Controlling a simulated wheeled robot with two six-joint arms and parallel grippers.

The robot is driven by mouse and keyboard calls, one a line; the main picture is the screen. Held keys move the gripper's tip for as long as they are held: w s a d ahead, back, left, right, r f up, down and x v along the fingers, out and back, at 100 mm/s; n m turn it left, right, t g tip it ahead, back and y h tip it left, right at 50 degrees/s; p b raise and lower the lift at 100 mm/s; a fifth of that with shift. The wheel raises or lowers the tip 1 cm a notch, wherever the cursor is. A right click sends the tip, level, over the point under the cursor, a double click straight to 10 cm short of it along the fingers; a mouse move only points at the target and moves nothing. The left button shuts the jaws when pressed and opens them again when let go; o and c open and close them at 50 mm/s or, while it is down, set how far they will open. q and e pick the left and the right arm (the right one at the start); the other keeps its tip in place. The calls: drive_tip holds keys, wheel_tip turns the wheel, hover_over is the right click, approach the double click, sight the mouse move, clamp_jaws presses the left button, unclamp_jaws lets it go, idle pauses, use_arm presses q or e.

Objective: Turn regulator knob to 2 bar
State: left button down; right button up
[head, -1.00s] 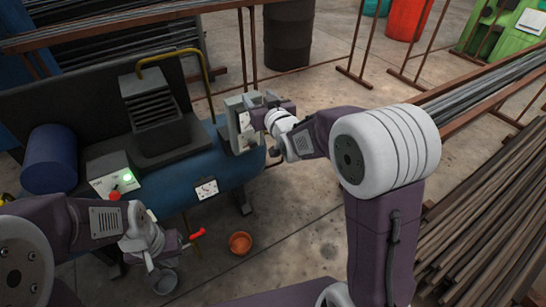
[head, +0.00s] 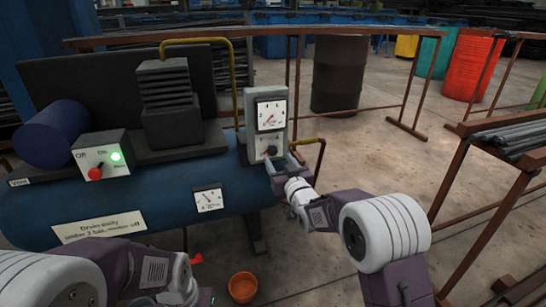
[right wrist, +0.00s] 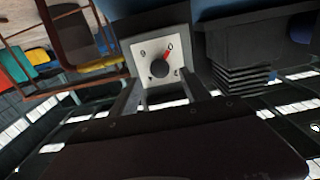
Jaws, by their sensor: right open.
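The regulator is a grey panel (head: 251,118) at the right end of the blue tank, with a white dial gauge (head: 271,115) above a small knob (head: 271,150). In the right wrist view the knob (right wrist: 159,69) is round and dark on a white plate, its red pointer aimed at the 0 mark. Other marks on the plate are too small to read surely. My right gripper (head: 280,162) is open at the knob's front, its fingers either side of the knob in the wrist view; contact is not clear.
A switch box (head: 101,154) with a green light and red knob sits on the blue tank (head: 130,200), which bears a second gauge (head: 209,200) and a drain notice (head: 98,226). An orange pot (head: 242,287) stands on the floor. Railings with bars stand at the right.

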sight(273, 152)
drive_tip(key=b+x, duration=0.1)
drive_tip(key=x, duration=0.2)
drive_tip(key=b+x, duration=0.1)
drive_tip(key=x, duration=0.2)
drive_tip(key=shift+f, duration=0.2)
drive_tip(key=shift+w+a+r, duration=0.15)
drive_tip(key=shift+w, duration=0.35)
